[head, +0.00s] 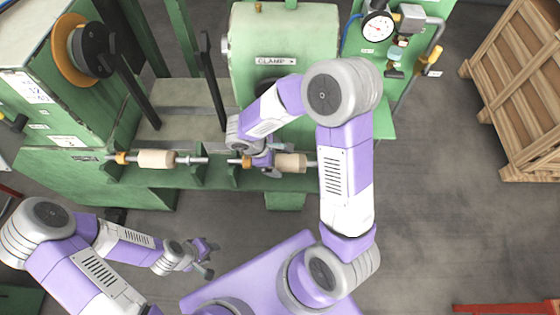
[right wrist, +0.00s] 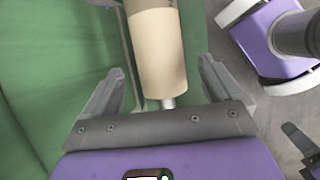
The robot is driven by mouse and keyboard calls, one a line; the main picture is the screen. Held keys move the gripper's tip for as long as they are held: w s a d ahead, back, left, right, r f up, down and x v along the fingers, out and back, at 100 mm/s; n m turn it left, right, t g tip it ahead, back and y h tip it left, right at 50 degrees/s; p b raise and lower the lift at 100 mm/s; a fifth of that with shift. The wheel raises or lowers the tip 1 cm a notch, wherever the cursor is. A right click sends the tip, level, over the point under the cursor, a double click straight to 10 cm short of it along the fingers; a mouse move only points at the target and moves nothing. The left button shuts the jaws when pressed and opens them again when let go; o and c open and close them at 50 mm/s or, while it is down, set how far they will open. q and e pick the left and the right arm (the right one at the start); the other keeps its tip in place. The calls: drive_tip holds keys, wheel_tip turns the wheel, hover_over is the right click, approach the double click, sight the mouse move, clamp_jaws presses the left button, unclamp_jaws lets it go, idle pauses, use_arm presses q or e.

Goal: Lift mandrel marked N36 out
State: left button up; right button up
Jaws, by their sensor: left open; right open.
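Two mandrels with cream cylinders and metal shafts lie across the green rack in the head view, a left mandrel (head: 156,159) and a right mandrel (head: 291,163). My right gripper (head: 266,167) is at the right mandrel, partly hiding it. In the right wrist view the right gripper (right wrist: 160,66) is open, with the cream cylinder (right wrist: 160,55) and a short shaft end between its spread fingers. I cannot tell that either finger touches it. A mark at the cylinder's top edge is cut off, so N36 is not readable. My left gripper (head: 207,258) is open and empty, away from the rack.
The green rack (head: 225,178) has upright supports around the mandrels. The green clamp machine (head: 285,30) stands close behind, with dark upright levers (head: 212,85) nearby. A gauge panel (head: 378,27) is behind on the right.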

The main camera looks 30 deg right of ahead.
drive_tip(key=shift+x, duration=0.9)
drive_tip(key=shift+d+f, duration=0.2)
drive_tip(key=shift+f, duration=0.3)
drive_tip(key=c, duration=1.6)
drive_tip(key=shift+r, duration=0.1)
